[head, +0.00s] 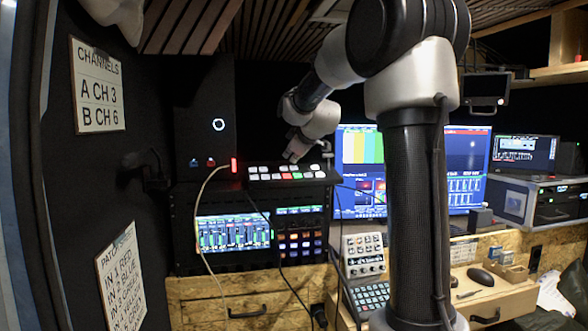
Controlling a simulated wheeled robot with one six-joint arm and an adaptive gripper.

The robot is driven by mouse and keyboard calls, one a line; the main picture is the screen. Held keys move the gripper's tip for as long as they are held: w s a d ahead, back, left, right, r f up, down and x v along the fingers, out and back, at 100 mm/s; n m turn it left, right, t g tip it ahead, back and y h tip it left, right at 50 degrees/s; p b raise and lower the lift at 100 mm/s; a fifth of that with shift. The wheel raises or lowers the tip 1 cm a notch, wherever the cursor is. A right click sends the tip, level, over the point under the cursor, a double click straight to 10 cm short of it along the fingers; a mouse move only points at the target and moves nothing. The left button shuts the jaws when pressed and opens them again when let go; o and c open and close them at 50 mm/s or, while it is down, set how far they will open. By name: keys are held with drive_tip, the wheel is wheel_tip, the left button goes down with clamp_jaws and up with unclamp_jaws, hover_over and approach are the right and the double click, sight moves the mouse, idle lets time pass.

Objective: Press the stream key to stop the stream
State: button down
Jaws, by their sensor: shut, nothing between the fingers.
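A small sloped key panel (318,175) stands on top of the rack left of centre. Its keys are mostly white, with a red one (286,176) and a green one (297,175). I cannot read the labels, so I cannot tell which is the stream key. My gripper (290,157) is shut and empty, pointing down just above the back edge of the panel. It is too small in view to tell whether it touches the panel. My arm comes in from the right and hides part of the monitor behind.
Below the panel are a rack screen (233,233) and lit buttons (300,244). A pale cable (203,205) hangs on the left. A large monitor (362,150) stands behind my arm. A small mixer (364,255) and a keypad (371,296) lie lower right of the rack.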

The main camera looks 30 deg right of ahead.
drive_tip(key=shift+r, duration=0.1)
drive_tip(key=r, duration=0.2)
drive_tip(key=s+r, duration=0.1)
drive_tip(key=r, duration=0.1)
drive_tip(key=shift+a+r, duration=0.15)
drive_tip(key=shift+r, duration=0.2)
drive_tip(key=shift+s, duration=0.15)
idle(0.8)
drive_tip(key=s+a+f+m+g, duration=0.2)
drive_tip(key=s+f, duration=0.4)
drive_tip(key=s, duration=0.7)
drive_tip(key=s+a+f+m+g, duration=0.3)
drive_tip(key=s+f, duration=0.4)
drive_tip(key=s, duration=0.6)
drive_tip(key=s+a+f+m+g+y, duration=0.1)
drive_tip(key=s+f, duration=0.5)
drive_tip(key=s, duration=0.8)
drive_tip(key=a+m+g, duration=0.1)
drive_tip(key=a+m, duration=0.1)
drive_tip(key=shift+a+f+g, duration=0.25)
drive_tip(key=shift+a+g, duration=0.15)
